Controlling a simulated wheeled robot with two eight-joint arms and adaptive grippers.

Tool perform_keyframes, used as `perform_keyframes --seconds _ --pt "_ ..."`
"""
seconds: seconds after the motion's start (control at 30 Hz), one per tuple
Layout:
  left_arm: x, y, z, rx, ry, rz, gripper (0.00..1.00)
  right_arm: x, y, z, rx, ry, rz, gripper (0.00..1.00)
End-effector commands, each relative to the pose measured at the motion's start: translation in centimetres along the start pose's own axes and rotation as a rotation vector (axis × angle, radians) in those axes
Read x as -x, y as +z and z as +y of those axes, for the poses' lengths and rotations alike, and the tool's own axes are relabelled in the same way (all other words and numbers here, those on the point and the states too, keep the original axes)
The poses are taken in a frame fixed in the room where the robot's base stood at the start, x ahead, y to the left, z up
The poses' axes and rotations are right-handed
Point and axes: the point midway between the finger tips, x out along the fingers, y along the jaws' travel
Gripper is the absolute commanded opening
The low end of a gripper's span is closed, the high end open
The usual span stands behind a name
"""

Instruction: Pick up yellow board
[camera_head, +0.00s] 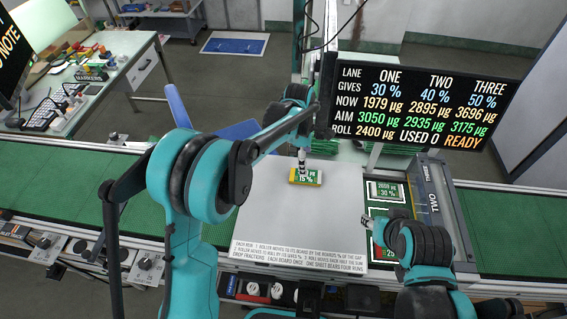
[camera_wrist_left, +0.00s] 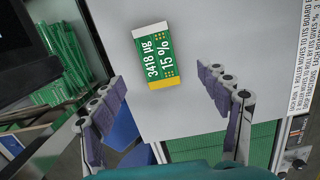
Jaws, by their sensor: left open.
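The yellow board (camera_head: 306,180) is a small green board with a yellow edge, marked 15 %. It lies flat on the grey-white plate (camera_head: 270,215). In the left wrist view the board (camera_wrist_left: 150,62) reads 3418 µg and 15 %, and lies tilted beyond my fingers. My left gripper (camera_head: 302,158) is over the board in the head view. Its fingers (camera_wrist_left: 162,88) are spread wide in the wrist view, with nothing between them. My right gripper (camera_head: 369,221) is at the plate's right edge; its fingers are too small to read.
A board marked 30 % (camera_head: 386,190) lies right of the plate; another with red (camera_head: 379,254) is partly hidden by my right arm. A dark sign (camera_head: 425,103) with lane numbers stands behind. A green conveyor belt (camera_head: 510,225) runs across. Printed text covers the plate's front edge.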

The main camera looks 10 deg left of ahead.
Motion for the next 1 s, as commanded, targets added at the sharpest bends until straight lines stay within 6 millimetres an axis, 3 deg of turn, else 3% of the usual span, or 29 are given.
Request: perform_keyframes --seconds 0.47,0.7,0.93,0.97,1.0 --pt "-4.7 0.1 0.5 0.041 -0.015 0.001 0.76 -0.7 0.5 0.0 0.000 0.000 0.000 0.40" --pt "-8.3 -0.1 0.5 0.040 -0.014 0.000 0.76 -1.5 1.1 0.0 0.000 0.000 0.000 0.40" --pt "-8.5 -0.1 0.5 0.040 -0.014 0.001 0.76 -1.4 1.0 0.0 0.000 0.000 0.000 0.40" --pt "-8.5 -0.1 0.5 0.040 -0.014 0.001 0.73 -1.4 1.0 0.0 0.000 0.000 0.000 0.40" --pt "-8.5 -0.1 0.5 0.040 -0.014 0.001 0.63 -1.4 1.0 0.0 0.000 0.000 0.000 0.40"
